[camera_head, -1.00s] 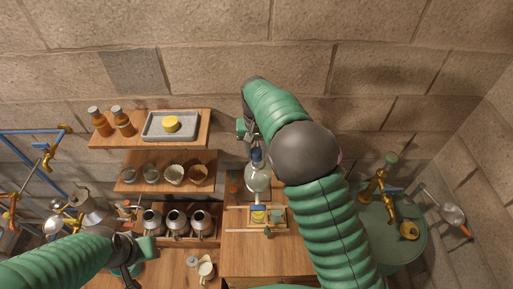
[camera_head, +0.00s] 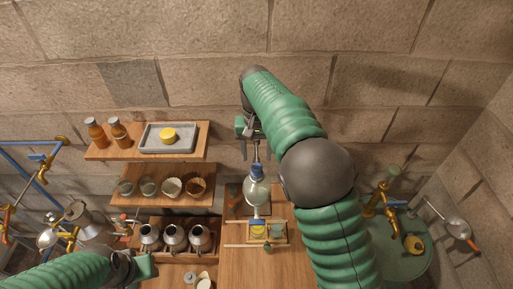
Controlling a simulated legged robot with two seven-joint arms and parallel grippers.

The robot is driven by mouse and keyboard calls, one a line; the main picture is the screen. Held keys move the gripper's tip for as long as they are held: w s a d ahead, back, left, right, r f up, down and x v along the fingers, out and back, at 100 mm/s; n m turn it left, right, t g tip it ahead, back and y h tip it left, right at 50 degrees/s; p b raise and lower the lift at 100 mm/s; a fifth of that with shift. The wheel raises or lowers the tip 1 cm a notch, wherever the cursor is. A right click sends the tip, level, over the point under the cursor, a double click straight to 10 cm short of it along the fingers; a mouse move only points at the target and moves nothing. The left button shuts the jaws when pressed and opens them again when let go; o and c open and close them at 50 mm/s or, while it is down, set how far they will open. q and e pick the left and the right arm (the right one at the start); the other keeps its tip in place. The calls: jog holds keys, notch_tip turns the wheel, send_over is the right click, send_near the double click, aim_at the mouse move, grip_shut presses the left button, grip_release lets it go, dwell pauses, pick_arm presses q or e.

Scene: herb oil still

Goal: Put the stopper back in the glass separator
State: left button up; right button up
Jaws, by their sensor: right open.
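The glass separator (camera_head: 257,191) is a clear bulb standing over the wooden worktop in the middle of the picture. A blue piece (camera_head: 257,170), which looks like the stopper, is at the top of its neck; I cannot tell how deep it sits. My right gripper (camera_head: 254,137) is open above the blue piece, and there appears to be a small gap between them. Its fingers are small and partly dark against the wall. My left gripper (camera_head: 140,268) is at the lower left, away from the separator; its fingers are not clear.
A wooden rack (camera_head: 281,238) with a yellow-filled glass stands below the separator. Shelves at left hold brown bottles (camera_head: 96,133), a grey tray (camera_head: 196,137) and several bowls. Metal pots (camera_head: 174,238) stand below them. A green basin (camera_head: 410,262) with brass taps is at right.

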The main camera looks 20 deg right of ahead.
aim_at(256, 165)
notch_tip(256, 165, up, 5)
jog(key=s+d+f+n+t, duration=0.1)
jog(key=s+d+f+n, duration=0.1)
jog(key=s+f, duration=0.75)
jog(key=s+d+f+n+t, duration=0.15)
jog(key=s+f, duration=0.45)
jog(key=s, duration=0.7)
jog(key=s+b+x, duration=0.2)
jog(key=b+x, duration=0.9)
jog(key=s+f+b+x, duration=0.1)
jog(key=s+b+x, duration=0.1)
jog(key=b+x, duration=0.9)
jog(key=shift+a+b, duration=0.2)
jog(key=shift+b, duration=0.1)
jog(key=shift+s, duration=0.15)
